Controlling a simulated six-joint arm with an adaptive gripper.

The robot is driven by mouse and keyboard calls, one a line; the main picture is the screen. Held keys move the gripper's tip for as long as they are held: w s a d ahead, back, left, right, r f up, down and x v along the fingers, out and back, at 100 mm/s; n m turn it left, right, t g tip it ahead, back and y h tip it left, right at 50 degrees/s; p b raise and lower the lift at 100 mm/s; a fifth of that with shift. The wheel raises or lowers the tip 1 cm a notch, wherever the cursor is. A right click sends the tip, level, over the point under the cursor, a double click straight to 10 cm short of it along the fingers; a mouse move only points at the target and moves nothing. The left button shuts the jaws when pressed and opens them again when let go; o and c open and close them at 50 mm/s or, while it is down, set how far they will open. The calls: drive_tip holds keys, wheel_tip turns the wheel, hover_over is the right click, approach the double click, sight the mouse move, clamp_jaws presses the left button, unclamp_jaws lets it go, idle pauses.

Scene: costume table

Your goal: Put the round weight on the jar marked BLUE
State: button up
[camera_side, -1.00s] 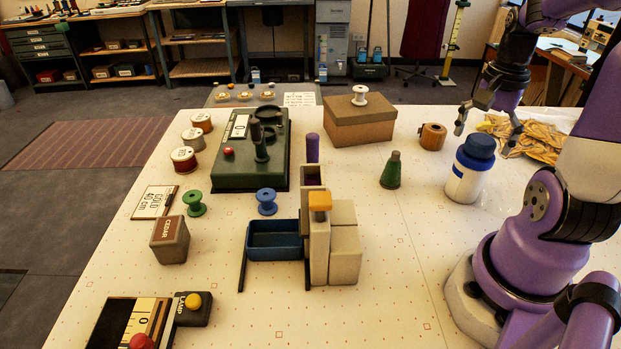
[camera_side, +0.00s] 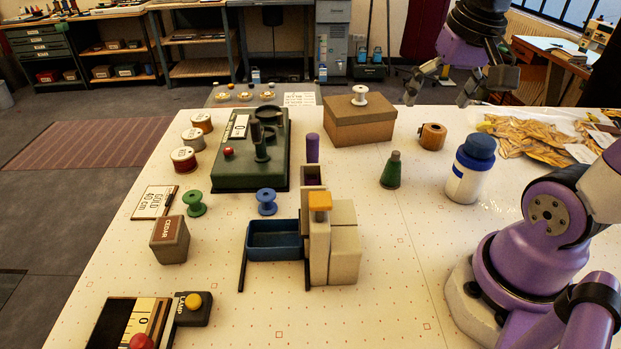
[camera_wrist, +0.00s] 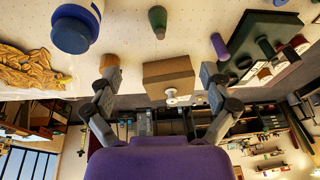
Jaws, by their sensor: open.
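A white jar with a blue lid (camera_side: 469,167) stands upright at the right of the table; no word on its label is readable. It also shows at the top left of the wrist view (camera_wrist: 76,27). No thing is clearly marked as the round weight. A squat, round orange-brown piece (camera_side: 432,136) stands behind the jar, and I cannot tell if it is the weight; in the wrist view it shows beside the left finger (camera_wrist: 110,66). My gripper (camera_side: 438,98) is open and empty, raised above the table's far right part. Its spread fingers (camera_wrist: 158,82) show in the wrist view.
A brown box (camera_side: 361,124) with a white spool (camera_side: 360,95) on top stands at the back. A green cone (camera_side: 391,170) stands left of the jar. Crumpled yellow-brown material (camera_side: 530,140) lies at right. A wooden block stand with a blue tray (camera_side: 274,252) stands mid-table.

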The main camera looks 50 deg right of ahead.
drive_tip(key=a+f+n+t+y, duration=0.1)
drive_tip(key=a+f+n+t, duration=0.1)
drive_tip(key=a+n, duration=0.6)
drive_tip(key=shift+w+a+f+t, duration=0.2)
drive_tip(key=shift+a+f+t, duration=0.1)
drive_tip(key=shift+a+f, duration=0.25)
